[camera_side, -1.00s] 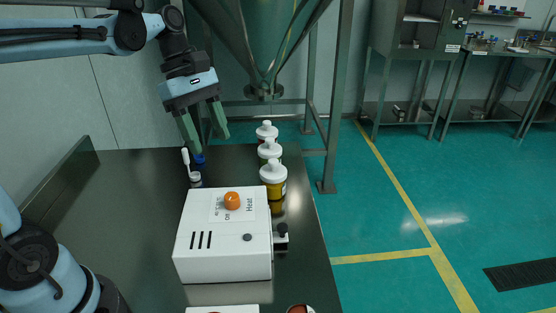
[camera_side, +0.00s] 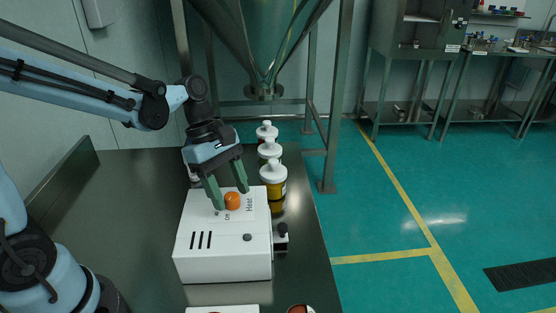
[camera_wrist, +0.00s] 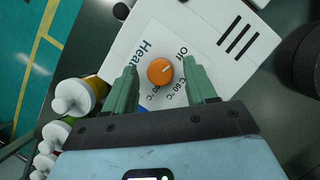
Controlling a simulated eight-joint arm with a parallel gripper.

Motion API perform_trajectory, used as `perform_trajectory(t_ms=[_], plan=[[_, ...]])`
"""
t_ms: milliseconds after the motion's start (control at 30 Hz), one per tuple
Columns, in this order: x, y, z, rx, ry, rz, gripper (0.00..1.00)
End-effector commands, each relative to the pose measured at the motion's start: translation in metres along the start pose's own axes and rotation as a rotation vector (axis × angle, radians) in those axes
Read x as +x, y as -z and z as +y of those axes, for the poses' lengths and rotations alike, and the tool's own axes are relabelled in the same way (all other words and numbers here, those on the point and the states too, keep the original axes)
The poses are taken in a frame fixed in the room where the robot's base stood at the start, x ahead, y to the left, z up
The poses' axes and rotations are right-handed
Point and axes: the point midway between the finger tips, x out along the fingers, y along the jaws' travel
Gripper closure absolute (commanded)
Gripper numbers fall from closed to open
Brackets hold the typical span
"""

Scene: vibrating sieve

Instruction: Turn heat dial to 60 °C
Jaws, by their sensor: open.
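The orange heat dial (camera_side: 232,201) is on top of a white box (camera_side: 222,265) on the dark table. In the wrist view the dial (camera_wrist: 160,71) sits on a label reading "Heat", "Off" and temperature marks such as 60 °C. Its pale pointer line aims towards the "Off" side. My gripper (camera_side: 229,199) is open, its green fingers pointing down on either side of the dial. In the wrist view my gripper (camera_wrist: 160,75) shows a finger left and right of the dial, with gaps between. I cannot tell the exact fingertip height.
Several white-capped bottles (camera_side: 273,178) stand behind and right of the box, close to my gripper. The table (camera_side: 110,215) is clear to the left of the box.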

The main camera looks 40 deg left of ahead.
Motion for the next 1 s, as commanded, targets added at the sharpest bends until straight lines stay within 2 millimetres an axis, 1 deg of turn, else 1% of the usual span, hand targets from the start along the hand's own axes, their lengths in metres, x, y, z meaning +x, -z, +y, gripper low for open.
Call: perform_trajectory(t_ms=[333,600,700,1000], plan=[[0.0027,0.0,0.0001,0.0,-0.001,0.0,0.44],[0.0025,0.0001,0.0001,0.0,-0.001,0.0,0.85],[0.0024,0.0001,0.0001,0.0,-0.001,0.0,0.98],[0.0024,0.0002,0.0009,0.039,0.016,0.0,0.98]])
